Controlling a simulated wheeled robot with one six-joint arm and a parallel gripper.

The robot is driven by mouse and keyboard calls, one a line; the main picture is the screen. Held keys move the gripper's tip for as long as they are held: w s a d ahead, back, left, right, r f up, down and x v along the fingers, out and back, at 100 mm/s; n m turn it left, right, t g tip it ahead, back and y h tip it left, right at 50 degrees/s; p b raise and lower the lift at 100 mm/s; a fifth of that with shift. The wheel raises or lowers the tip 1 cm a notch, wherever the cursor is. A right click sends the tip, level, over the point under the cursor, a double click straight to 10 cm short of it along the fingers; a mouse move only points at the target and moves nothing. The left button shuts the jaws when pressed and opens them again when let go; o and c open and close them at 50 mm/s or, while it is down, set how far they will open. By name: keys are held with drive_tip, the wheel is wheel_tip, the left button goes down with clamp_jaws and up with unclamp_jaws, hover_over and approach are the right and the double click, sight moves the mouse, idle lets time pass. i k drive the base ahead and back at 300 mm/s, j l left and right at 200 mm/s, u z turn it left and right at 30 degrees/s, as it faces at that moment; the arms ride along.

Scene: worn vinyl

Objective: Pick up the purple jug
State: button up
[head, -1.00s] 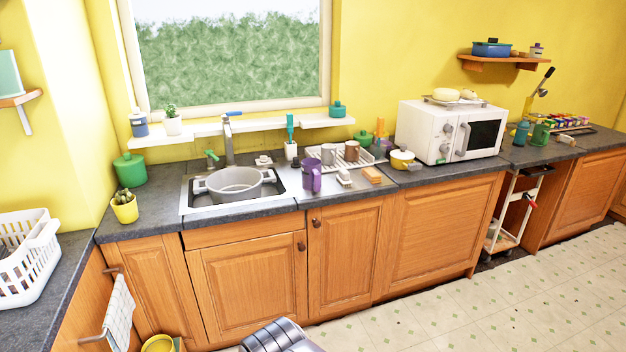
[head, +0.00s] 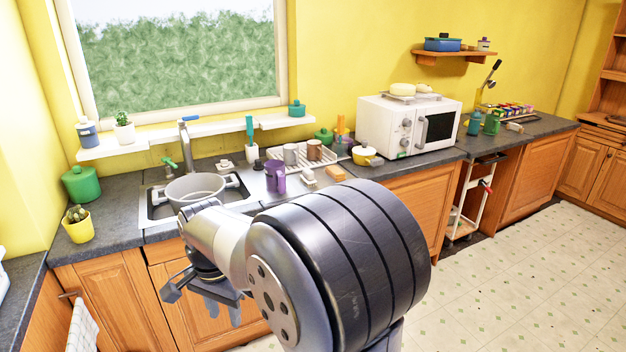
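The purple jug (head: 275,177) stands upright on the counter just right of the sink, in front of the dish rack. My gripper (head: 202,300) hangs low in front of the cabinet doors, to the left of the jug and nearer to the camera. It is clear of the jug. Its fingers are small and partly hidden by my own arm, so I cannot tell whether they are open or shut.
A grey pot (head: 195,188) sits in the sink, left of the jug. A dish rack (head: 318,160) with mugs stands behind it. A white brush (head: 309,178) and an orange sponge (head: 336,173) lie to its right. A white microwave (head: 405,125) is further right.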

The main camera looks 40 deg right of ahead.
sight(275, 171)
drive_tip(key=i+z, duration=0.8)
drive_tip(key=z, duration=0.15)
drive_tip(key=i+j+z, duration=0.25)
drive_tip(key=i+z, duration=0.2)
drive_tip(key=i+j+z, duration=0.1)
drive_tip(key=i+j, duration=0.8)
